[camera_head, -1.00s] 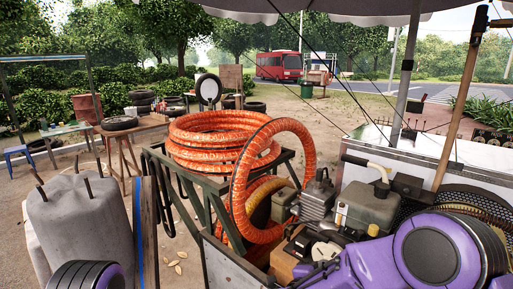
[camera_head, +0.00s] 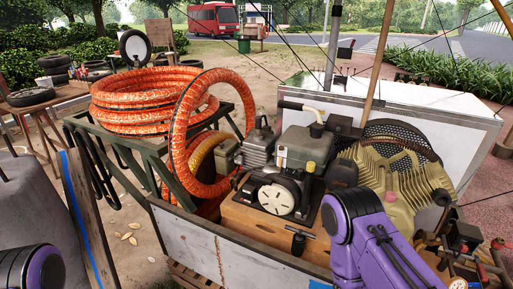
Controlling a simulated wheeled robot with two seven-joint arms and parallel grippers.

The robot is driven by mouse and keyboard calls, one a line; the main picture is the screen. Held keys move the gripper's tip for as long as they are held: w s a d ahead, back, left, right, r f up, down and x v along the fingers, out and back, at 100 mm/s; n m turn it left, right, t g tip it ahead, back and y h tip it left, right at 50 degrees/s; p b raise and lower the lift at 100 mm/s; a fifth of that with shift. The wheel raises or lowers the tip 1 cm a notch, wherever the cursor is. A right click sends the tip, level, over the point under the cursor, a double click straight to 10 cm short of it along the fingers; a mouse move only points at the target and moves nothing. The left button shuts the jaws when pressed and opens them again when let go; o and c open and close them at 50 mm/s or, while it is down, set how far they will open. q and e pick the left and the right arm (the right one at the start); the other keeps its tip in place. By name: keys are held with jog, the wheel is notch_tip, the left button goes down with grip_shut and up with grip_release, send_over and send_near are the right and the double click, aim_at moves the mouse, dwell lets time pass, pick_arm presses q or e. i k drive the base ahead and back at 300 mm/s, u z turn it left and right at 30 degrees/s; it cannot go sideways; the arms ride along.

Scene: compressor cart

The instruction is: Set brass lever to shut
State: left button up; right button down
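I cannot clearly pick out the brass lever in the head view. A dark T-shaped handle (camera_head: 299,240) stands on the front edge of the cart beside the wooden box. A cluster of small valves and fittings (camera_head: 470,248), some with red parts, sits at the lower right; its details are too small to tell. The compressor engine (camera_head: 290,170) with a round white-faced cover stands on the cart. My purple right arm reaches up in front of the cart, and a piece of my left arm shows at the lower left. Neither gripper's fingers show.
Orange ribbed hose coils (camera_head: 150,100) fill the green frame on the cart's left. A yellowish finned compressor block (camera_head: 395,178) stands behind my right arm. The cart's pale front wall (camera_head: 225,250) and a wooden post (camera_head: 381,50) are nearby. Sandy ground lies behind.

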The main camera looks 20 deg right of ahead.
aim_at(437, 239)
jog(key=z, duration=1.55)
